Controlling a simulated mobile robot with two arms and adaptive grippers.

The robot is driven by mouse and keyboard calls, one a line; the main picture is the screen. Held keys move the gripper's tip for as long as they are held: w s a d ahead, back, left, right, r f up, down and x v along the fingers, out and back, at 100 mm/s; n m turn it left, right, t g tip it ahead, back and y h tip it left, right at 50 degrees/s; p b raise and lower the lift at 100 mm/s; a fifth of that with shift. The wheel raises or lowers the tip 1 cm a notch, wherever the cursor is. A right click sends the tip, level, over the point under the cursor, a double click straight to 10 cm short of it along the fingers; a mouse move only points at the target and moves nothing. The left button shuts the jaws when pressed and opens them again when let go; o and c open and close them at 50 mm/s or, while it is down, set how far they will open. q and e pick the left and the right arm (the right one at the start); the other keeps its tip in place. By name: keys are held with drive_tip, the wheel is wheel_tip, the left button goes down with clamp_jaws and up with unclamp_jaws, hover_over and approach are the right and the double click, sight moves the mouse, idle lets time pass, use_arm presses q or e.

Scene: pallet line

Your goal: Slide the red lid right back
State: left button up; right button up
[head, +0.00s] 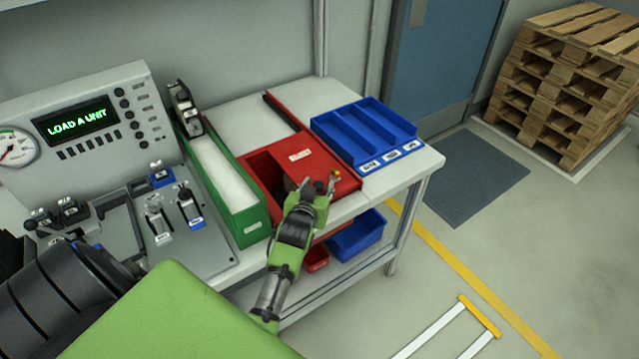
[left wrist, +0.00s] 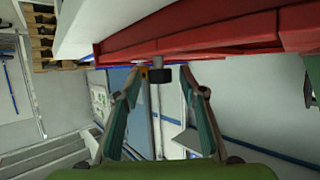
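The red lid (head: 318,160), with a white label, lies on the red box (head: 268,205) on the bench in the head view. The left part of the box top is uncovered and shows a dark inside. A small orange-tipped knob stands near the lid's right front corner. My left gripper (head: 318,184) is at the front of the lid, its fingers apart. In the left wrist view the open fingers (left wrist: 160,88) stand either side of a dark knob (left wrist: 160,75) under the red surface (left wrist: 200,40); I cannot tell whether they touch it. My right gripper is not in view.
A green box (head: 235,205) with white contents stands left of the red box, and a blue divided tray (head: 365,135) right of it. A control panel (head: 90,120) reads "LOAD A UNIT". A blue bin (head: 357,236) sits on the lower shelf. Floor at right is mostly clear.

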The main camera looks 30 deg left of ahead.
use_arm(q)
drive_tip(key=shift+s+d+r, duration=0.1)
drive_tip(key=shift+s+r, duration=0.05)
drive_tip(key=shift+s, duration=0.15)
drive_tip(key=c, duration=0.3)
clamp_jaws()
drive_tip(key=shift+a, duration=0.35)
drive_tip(key=a, duration=0.1)
drive_tip(key=w+a, duration=0.2)
drive_tip(key=a, duration=0.1)
drive_tip(key=shift+d, duration=0.1)
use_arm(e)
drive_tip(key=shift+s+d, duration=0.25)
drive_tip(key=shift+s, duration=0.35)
use_arm(q)
drive_tip(key=shift+o, duration=1.5)
unclamp_jaws()
drive_tip(key=shift+d, duration=0.1)
drive_tip(key=shift+w, duration=0.1)
